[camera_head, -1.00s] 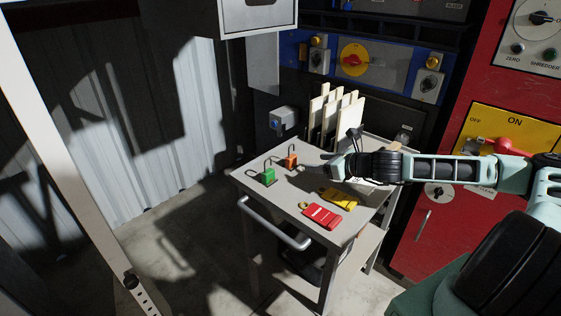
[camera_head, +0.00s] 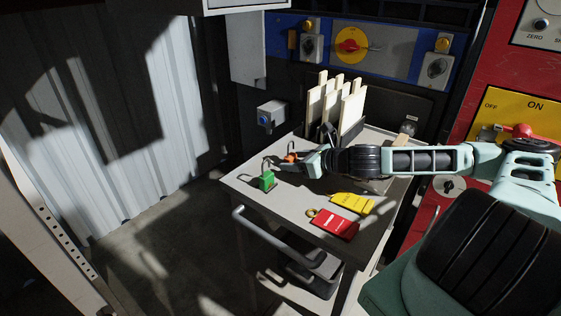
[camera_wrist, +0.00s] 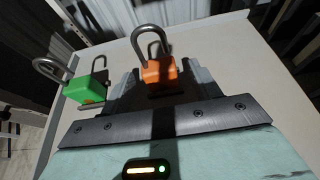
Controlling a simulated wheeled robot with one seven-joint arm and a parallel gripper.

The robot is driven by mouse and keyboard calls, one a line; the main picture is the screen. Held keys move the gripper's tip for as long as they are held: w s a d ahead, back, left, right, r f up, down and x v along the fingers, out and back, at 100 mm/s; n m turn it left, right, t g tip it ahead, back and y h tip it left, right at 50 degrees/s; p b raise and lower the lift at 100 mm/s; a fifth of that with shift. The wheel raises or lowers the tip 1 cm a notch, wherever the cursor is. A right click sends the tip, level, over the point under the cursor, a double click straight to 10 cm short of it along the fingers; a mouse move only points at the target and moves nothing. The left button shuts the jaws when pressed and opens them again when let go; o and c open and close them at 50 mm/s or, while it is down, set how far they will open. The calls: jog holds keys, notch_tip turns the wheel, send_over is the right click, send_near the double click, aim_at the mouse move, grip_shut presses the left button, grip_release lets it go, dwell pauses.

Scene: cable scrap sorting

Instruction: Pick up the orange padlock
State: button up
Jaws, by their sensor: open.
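The orange padlock (camera_wrist: 158,73) stands on the cart top with its metal shackle up. In the wrist view it sits between the two fingers of my gripper (camera_wrist: 160,82), which are open with one finger on each side. I cannot tell whether either finger touches it. In the head view the orange padlock (camera_head: 290,157) is partly hidden by my gripper (camera_head: 298,164). A green padlock (camera_head: 267,180) stands left of it, close to my gripper; it also shows in the wrist view (camera_wrist: 86,86).
The grey cart (camera_head: 290,208) also holds a yellow tag (camera_head: 353,203), a red tag (camera_head: 335,228) and upright pale boards (camera_head: 330,108) at the back. A control panel (camera_head: 390,55) stands behind. The cart's front left corner is clear.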

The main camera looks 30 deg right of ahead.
jog(key=shift+w+f, duration=0.1)
jog(key=shift+w, duration=0.15)
jog(key=shift+a, duration=0.1)
jog(key=c, duration=1.1)
jog(key=shift+c, duration=0.5)
